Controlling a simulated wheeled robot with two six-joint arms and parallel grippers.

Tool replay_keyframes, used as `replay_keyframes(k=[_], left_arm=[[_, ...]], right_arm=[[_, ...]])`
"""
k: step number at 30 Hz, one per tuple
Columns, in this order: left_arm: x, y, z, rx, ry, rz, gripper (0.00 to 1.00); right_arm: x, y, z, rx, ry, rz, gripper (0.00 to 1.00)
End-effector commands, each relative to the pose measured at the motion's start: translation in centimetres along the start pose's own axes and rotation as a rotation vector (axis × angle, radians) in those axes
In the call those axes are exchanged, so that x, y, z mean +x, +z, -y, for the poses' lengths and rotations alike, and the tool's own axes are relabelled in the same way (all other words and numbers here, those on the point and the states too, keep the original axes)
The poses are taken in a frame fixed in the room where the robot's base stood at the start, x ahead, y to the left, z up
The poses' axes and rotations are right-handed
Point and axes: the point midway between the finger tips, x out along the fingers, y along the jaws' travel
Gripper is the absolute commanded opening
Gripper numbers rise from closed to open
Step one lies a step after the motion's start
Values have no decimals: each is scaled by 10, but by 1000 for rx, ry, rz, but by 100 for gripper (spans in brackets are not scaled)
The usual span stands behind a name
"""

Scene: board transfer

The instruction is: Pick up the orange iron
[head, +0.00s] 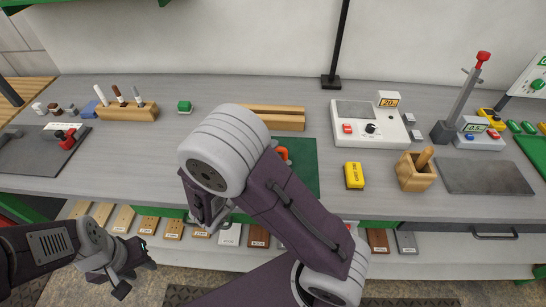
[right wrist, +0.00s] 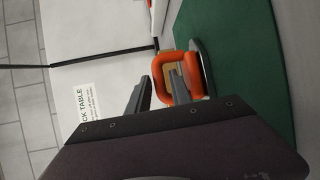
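The orange iron stands on a green mat (head: 305,170). In the head view only a small orange part of the iron (head: 284,153) shows; my right arm hides the rest. In the right wrist view the iron's orange loop handle (right wrist: 160,72) and its dark, pale-edged base (right wrist: 206,68) show. My right gripper (right wrist: 161,77) is open, with its fingers apart in front of the handle; the right finger overlaps the handle in the picture. I cannot tell whether it touches. In the head view my right gripper (head: 207,215) is partly hidden. My left gripper (head: 136,279) is open and empty, low at the left.
A wooden block (head: 275,117) lies behind the mat. A yellow box (head: 354,176), a wooden cup (head: 416,172) and a white scale (head: 368,124) are to the right. A wooden tool holder (head: 128,112) and a green block (head: 184,106) are to the left. Bench space is clear left of my right arm.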

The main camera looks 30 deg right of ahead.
Motion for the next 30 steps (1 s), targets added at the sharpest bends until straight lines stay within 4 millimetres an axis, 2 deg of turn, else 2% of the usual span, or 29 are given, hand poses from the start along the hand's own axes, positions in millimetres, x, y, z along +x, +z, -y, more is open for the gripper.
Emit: replay_keyframes(k=[6, 9, 14, 15, 18, 30], left_arm=[[-6, -1, 0, 0, 0, 0, 36], [-6, -1, 0, 0, 0, 0, 36], [-6, -1, 0, 0, 0, 0, 36], [-6, -1, 0, 0, 0, 0, 36], [-6, -1, 0, 0, 0, 0, 36], [-6, -1, 0, 0, 0, 0, 36]], right_arm=[[38, -3, 0, -2, -1, 6, 26], [45, -3, 0, -1, -1, 3, 26], [46, -4, 0, -1, -1, 1, 26], [46, -4, 0, -1, -1, 1, 23], [46, -4, 0, 0, -1, 1, 0], [46, -4, 0, 0, -1, 2, 0]])
